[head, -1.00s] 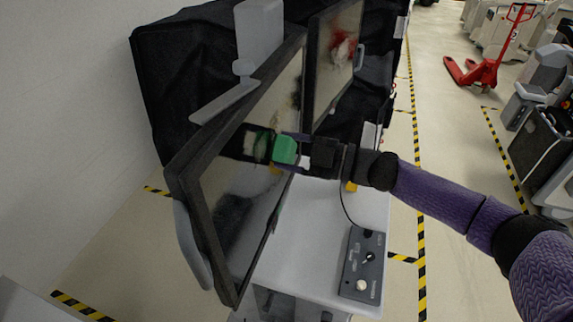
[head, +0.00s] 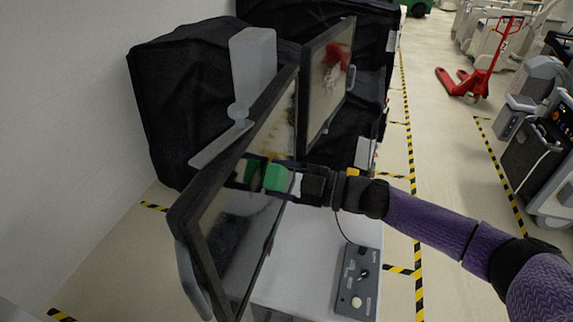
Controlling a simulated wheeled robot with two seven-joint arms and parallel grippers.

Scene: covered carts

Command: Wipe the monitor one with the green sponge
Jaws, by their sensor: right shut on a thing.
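The nearer monitor (head: 236,220) stands on a white cart at the left centre, its dark glossy screen facing right and smudged with dark and yellowish marks. A second monitor (head: 327,82) behind it has red and whitish stains. I cannot tell from any label which one is monitor one. My right gripper (head: 284,181) is shut on the green sponge (head: 275,177) and holds it at the nearer screen, where its reflection shows. The sponge looks against or very close to the glass; exact contact is unclear. My left gripper is out of view.
The white cart top (head: 306,240) carries a grey control box (head: 358,280) with knobs and a cable. Black-covered carts (head: 185,85) stand behind the monitors. A red pallet jack (head: 480,75) and other equipment are at the right. The taped floor aisle between is clear.

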